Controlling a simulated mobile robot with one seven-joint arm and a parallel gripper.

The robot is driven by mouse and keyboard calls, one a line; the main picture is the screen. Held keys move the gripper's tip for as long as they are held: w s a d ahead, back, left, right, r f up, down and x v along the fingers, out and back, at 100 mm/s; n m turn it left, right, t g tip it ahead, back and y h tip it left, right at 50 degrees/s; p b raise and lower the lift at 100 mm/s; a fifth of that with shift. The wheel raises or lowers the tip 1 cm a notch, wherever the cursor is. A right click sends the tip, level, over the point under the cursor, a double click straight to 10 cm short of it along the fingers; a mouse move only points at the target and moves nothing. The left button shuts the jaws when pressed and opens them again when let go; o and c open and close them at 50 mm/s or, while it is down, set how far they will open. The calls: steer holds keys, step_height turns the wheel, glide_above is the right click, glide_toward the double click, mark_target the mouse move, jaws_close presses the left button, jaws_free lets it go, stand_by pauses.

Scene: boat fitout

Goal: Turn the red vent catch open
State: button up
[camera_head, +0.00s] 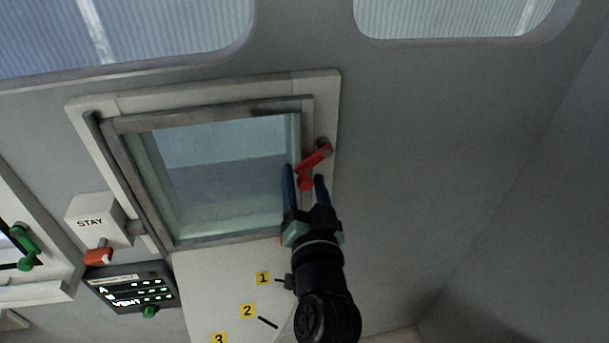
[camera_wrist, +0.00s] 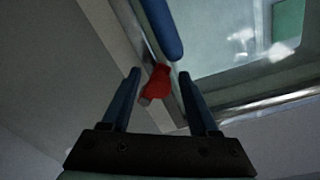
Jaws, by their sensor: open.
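The red vent catch (camera_head: 316,158) sits on the right side of the vent window's frame. Its upper right end is at a dark pivot and its arm slants down left toward the grey sash (camera_head: 294,106). My gripper (camera_head: 304,175) is open at the catch, coming from below, with its two dark blue fingers apart. In the wrist view, the red catch (camera_wrist: 157,84) appears between the open fingers of my gripper (camera_wrist: 159,74). I cannot tell whether either finger touches it. The window pane (camera_head: 215,170) lies within its sash, left of the catch.
A white STAY box (camera_head: 93,222) with an orange knob (camera_head: 98,256) is at the sash's lower left. A dark VENT panel (camera_head: 130,288) is below it. A green catch (camera_head: 24,248) is far left. Bare grey wall (camera_head: 430,170) lies right of the window.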

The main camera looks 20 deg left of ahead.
steer(key=shift+w, duration=0.1)
steer(key=shift+c, duration=0.3)
jaws_close()
steer(key=shift+f+b, duration=0.1)
steer(key=shift+b, duration=0.25)
